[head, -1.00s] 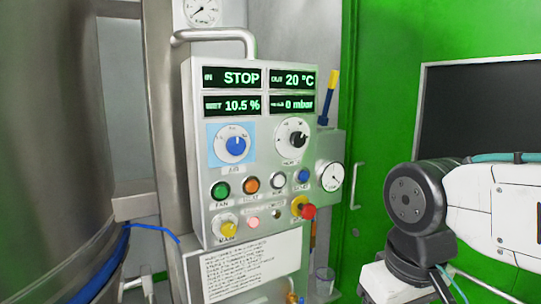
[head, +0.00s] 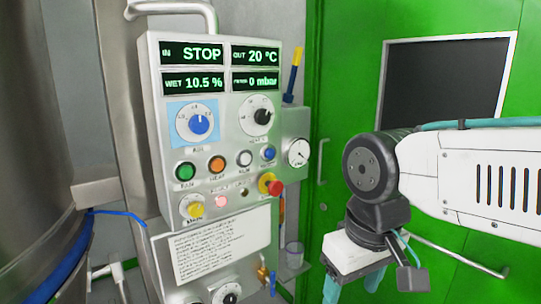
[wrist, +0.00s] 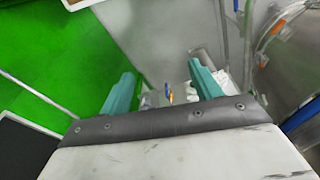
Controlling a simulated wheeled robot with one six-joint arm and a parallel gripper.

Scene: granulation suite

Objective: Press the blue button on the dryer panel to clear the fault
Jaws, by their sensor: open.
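The dryer panel (head: 232,132) is a light grey box, left of centre in the head view. Its small blue button (head: 268,153) sits at the right end of a row of buttons, beside a white one. A larger blue dial knob (head: 200,124) is higher on the left. My gripper (head: 352,288) points downward to the right of the panel and below the button, apart from both. Its teal fingers show spread in the wrist view (wrist: 162,80), with nothing between them. I cannot make out the blue button in the wrist view.
A green button (head: 185,171), an orange button (head: 217,164) and a red emergency knob (head: 273,187) are close to the blue button. A gauge (head: 298,152) juts out at the panel's right. A steel vessel (head: 35,130) stands left. A green door (head: 345,100) is behind my arm.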

